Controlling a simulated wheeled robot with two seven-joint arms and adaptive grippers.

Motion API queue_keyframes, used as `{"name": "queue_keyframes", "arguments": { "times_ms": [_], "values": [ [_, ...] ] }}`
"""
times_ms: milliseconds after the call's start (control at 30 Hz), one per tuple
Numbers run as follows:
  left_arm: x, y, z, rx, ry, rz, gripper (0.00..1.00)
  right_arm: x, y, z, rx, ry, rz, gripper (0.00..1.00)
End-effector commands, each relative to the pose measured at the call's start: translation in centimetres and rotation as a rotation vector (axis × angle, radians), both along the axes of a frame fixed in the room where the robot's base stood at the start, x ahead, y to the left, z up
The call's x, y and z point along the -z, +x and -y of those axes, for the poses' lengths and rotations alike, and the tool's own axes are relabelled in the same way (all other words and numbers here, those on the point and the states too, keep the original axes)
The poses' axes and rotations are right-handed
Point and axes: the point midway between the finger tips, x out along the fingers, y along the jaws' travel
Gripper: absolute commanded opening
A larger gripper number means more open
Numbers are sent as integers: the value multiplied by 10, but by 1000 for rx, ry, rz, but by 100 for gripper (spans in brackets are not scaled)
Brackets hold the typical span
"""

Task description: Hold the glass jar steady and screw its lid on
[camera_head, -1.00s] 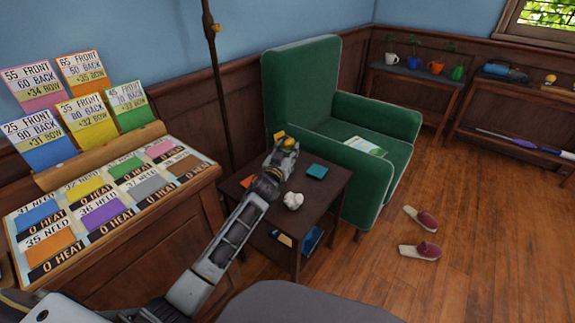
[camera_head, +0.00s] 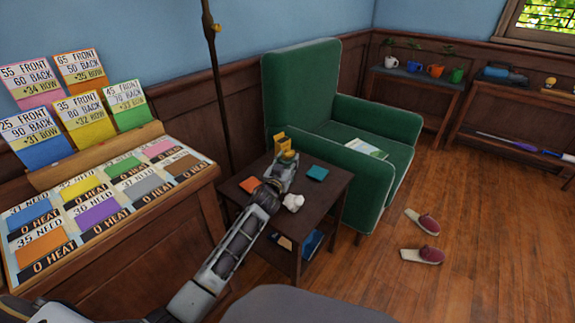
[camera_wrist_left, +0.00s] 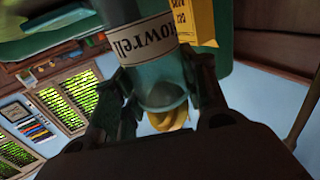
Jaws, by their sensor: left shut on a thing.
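My left gripper (camera_head: 287,160) is over the dark side table in the head view. In the left wrist view (camera_wrist_left: 160,100) its two fingers are shut on the glass jar (camera_wrist_left: 155,82), one on each side. The jar is clear bluish glass with a pale printed label ending in "towrell". Something yellow shows at its lower end in that view. In the head view the jar is small and mostly hidden by the gripper. I cannot make out a lid for certain. My right gripper is not in view.
The side table (camera_head: 327,196) carries a yellow box (camera_head: 281,142), a teal item (camera_head: 317,173), an orange item (camera_head: 252,185) and a small white object (camera_head: 293,201). A green armchair (camera_head: 365,185) stands close behind it. A card-covered cabinet (camera_head: 190,210) is at the left. Floor at right is mostly open.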

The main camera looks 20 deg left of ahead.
Motion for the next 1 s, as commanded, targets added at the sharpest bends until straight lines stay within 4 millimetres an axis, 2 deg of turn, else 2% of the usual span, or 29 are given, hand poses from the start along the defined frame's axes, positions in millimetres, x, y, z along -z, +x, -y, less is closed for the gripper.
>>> {"name": "queue_keyframes", "arguments": {
  "times_ms": [300,333,500,1000],
  "values": [
    [2,0,0,1,0,3,0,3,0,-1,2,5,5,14],
    [2,0,0,0,1,1,45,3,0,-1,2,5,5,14],
    [2,0,0,0,1,1,64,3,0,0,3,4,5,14],
    [3,-4,0,0,0,0,64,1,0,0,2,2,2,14]
  ]
}}
